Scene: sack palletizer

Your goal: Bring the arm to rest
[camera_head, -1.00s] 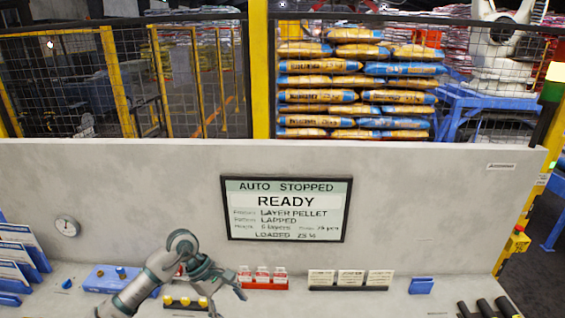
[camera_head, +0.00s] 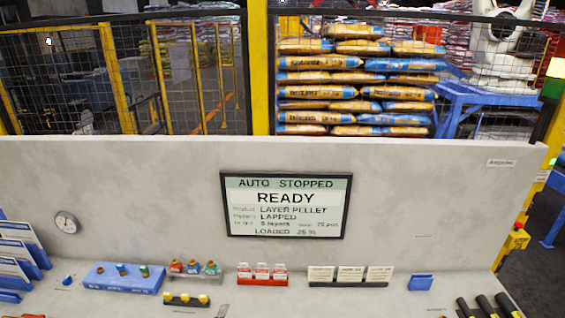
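Neither of my grippers is clearly in view, and no arm crosses the picture. A small grey sliver (camera_head: 222,311) shows at the bottom edge; I cannot tell what it is. The display panel (camera_head: 286,205) on the grey wall reads AUTO STOPPED, READY, LAYER PELLET, LAPPED.
On the ledge are a blue block with coloured pegs (camera_head: 123,278), a clear holder with coloured tops (camera_head: 194,270), a black strip with yellow pieces (camera_head: 186,300), a red card rack (camera_head: 262,274) and a dark card rack (camera_head: 350,276). Stacked sacks (camera_head: 355,85) stand behind mesh fencing.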

